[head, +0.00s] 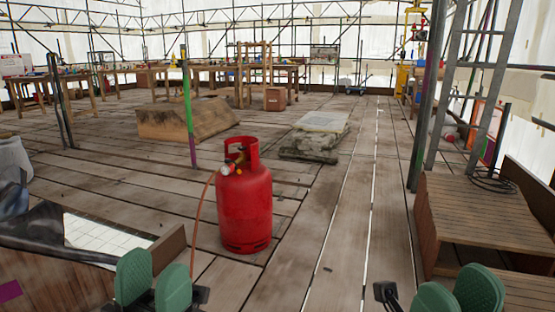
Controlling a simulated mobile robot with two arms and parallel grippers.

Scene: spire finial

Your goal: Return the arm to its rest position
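My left gripper (153,284) shows at the bottom left of the head view, with two green ribbed finger pads standing apart. Nothing shows between them. My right gripper (457,294) shows at the bottom right edge, its two green pads partly overlapping in the picture and cut off by the lower edge. No object shows in it. Both grippers are low in the view, in front of a red gas cylinder (246,210) that stands upright on the planks. Most of both arms is out of view.
A hose (201,215) runs down from the cylinder. A wooden step platform (480,215) and scaffold poles (430,95) stand at the right. Stone slabs (318,138) and a timber block (188,119) lie farther back. The planks right of the cylinder are clear.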

